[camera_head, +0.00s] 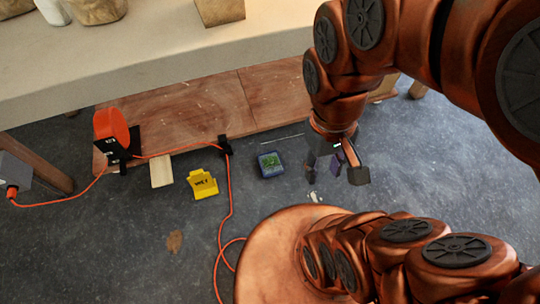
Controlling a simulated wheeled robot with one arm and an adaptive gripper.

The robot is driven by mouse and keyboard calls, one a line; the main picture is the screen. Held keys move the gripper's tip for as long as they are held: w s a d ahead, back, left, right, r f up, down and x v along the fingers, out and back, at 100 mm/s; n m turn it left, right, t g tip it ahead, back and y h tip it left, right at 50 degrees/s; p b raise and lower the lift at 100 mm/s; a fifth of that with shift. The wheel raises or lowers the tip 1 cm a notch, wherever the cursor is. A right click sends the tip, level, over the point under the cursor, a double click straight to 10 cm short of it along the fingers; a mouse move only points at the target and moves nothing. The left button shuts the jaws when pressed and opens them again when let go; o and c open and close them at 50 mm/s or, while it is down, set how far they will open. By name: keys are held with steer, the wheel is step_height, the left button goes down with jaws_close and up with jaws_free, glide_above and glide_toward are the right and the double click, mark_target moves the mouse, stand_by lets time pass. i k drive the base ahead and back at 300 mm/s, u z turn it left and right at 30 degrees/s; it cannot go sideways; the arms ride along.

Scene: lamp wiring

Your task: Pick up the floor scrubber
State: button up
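No object is clearly marked as the floor scrubber. A small dark blue block with a green top (270,163) lies on the grey floor, left of my gripper, and may be it. My gripper (336,174) hangs low over the floor to the right of that block and apart from it. Its two dark fingers look spread apart. A small purple patch shows between them, and I cannot tell whether it is part of the gripper. A small pale thing (315,197) lies on the floor below the gripper.
A yellow item with dark lettering (203,184) and a wooden block (161,171) lie farther left. An orange and black device (113,138) stands by a low wooden board (190,112) under the table (150,55). An orange cable (229,190) crosses the floor.

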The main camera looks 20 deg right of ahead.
mark_target(271, 161)
steer(key=u, duration=3.25)
steer(key=k, duration=1.3)
steer(key=z, duration=1.35)
steer(key=i, duration=0.5)
steer(key=z, duration=0.05)
